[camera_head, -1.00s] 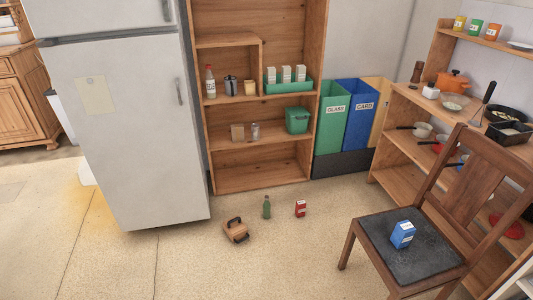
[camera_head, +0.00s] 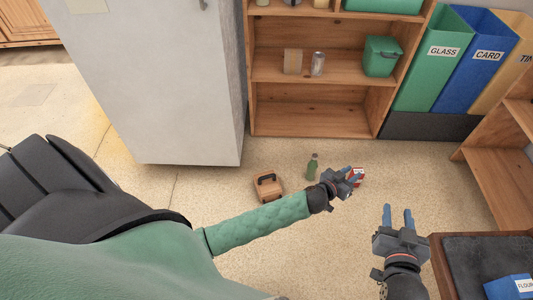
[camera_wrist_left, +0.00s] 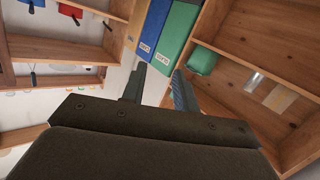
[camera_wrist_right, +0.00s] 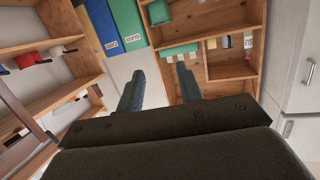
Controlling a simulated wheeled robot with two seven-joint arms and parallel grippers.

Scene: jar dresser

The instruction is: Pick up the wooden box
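The wooden box (camera_head: 267,188) with a dark handle on top stands on the floor in front of the fridge, left of the green bottle. My left gripper (camera_head: 355,176) is in the air to the right of the box and apart from it, with its forearm reaching across in front. Its fingers are apart and empty in the left wrist view (camera_wrist_left: 158,80). My right gripper (camera_head: 398,212) is further right, near the chair, also open and empty in the right wrist view (camera_wrist_right: 158,78). The box shows in neither wrist view.
A green bottle (camera_head: 312,167) stands right of the box. A red carton (camera_head: 359,174) is partly hidden behind my left gripper. The fridge (camera_head: 160,90), wooden shelf (camera_head: 300,118) and recycling bins (camera_head: 430,75) stand behind. A chair (camera_head: 470,260) holding a blue flour box (camera_head: 510,288) is at lower right.

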